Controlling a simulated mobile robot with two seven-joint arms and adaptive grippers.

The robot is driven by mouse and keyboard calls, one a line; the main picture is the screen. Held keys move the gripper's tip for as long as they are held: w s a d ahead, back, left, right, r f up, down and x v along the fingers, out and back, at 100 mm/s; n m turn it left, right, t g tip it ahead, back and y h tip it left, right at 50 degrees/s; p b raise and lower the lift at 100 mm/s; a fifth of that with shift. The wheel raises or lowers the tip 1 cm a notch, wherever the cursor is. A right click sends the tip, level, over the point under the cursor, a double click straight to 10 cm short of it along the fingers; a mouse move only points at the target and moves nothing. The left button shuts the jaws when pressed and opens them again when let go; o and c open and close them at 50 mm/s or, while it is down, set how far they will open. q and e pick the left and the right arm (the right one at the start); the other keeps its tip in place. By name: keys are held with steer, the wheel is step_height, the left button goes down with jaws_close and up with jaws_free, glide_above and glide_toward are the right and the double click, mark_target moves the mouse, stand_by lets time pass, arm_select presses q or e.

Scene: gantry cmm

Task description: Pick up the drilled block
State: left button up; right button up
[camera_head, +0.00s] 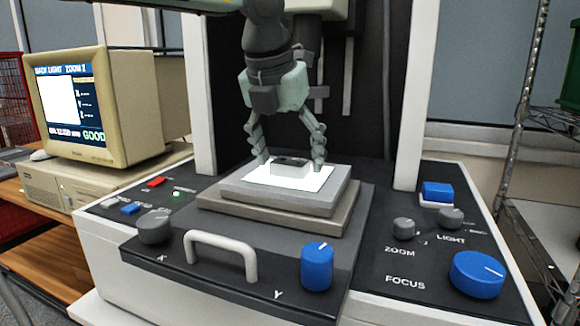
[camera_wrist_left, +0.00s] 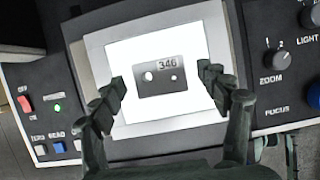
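The drilled block (camera_head: 291,168) is a small grey block on the lit white plate (camera_head: 262,180) of the machine's stage. My left gripper (camera_head: 291,161) points down over the stage, with one finger on each side of the block. In the left wrist view my left gripper (camera_wrist_left: 165,88) is open, with a clear gap between each finger and the block. My right gripper is in neither view.
The stage (camera_head: 290,205) stands on the machine's dark top. A white handle (camera_head: 222,246), a blue Y knob (camera_head: 317,266) and a grey X knob (camera_head: 154,228) stand in front. Zoom, light and focus knobs (camera_head: 477,274) are at right. A monitor (camera_head: 100,105) is at left.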

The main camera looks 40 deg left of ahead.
arm_select(q)
steer(key=c, duration=1.2)
steer(key=shift+r, duration=0.1)
